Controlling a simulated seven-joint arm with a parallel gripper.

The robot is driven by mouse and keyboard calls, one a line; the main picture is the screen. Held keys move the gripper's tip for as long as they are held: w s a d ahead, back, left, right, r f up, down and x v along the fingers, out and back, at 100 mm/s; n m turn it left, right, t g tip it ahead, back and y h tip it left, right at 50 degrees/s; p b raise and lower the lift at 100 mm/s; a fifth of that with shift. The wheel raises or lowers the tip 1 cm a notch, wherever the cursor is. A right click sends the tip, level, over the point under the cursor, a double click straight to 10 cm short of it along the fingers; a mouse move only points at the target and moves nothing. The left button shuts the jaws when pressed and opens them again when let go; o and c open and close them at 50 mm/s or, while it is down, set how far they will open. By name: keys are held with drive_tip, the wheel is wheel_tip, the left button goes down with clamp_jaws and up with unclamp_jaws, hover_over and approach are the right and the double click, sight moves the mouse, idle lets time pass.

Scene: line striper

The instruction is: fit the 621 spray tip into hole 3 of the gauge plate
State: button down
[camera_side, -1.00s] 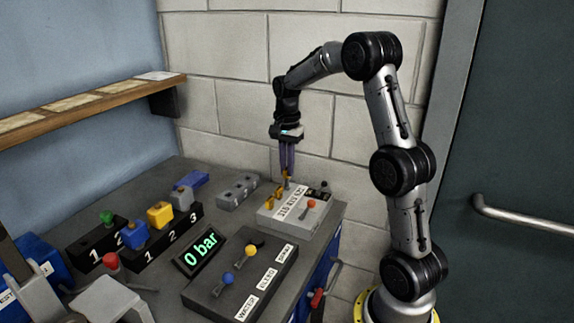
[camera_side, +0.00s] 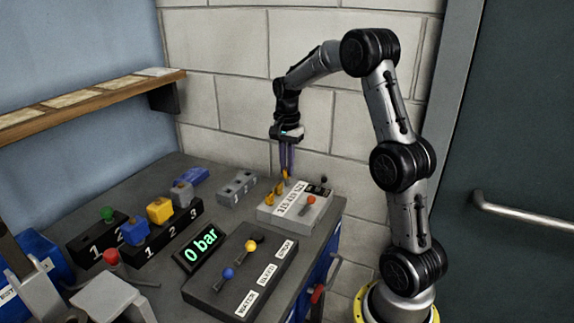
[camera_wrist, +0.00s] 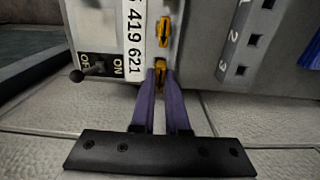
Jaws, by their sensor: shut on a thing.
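My gripper (camera_wrist: 160,72) is shut on a yellow spray tip (camera_wrist: 160,64), the one beside the 621 label (camera_wrist: 134,66) on the light rack box. In the side view my gripper (camera_side: 286,172) points straight down at the far end of the row of yellow tips. The held tip is partly hidden between the fingers, and I cannot tell whether it is clear of its seat. The grey gauge plate (camera_side: 237,188) lies left of the rack in the side view. In the wrist view it is at the right, with hole 3 (camera_wrist: 240,70) nearest my gripper.
Another yellow tip (camera_wrist: 164,26) stands by the 419 label. The rack has a black-knobbed ON/OFF lever (camera_wrist: 85,74). The control panel (camera_side: 225,295) with blue and yellow levers and the 0 bar display (camera_side: 201,247) stand nearer the camera.

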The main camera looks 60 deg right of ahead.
drive_tip(key=shift+f, duration=1.25)
idle(0.4)
drive_tip(key=c, duration=0.8)
unclamp_jaws()
drive_tip(key=shift+c, duration=0.2)
drive_tip(key=o, duration=0.3)
drive_tip(key=shift+r, duration=0.1)
drive_tip(key=shift+r, duration=3.45)
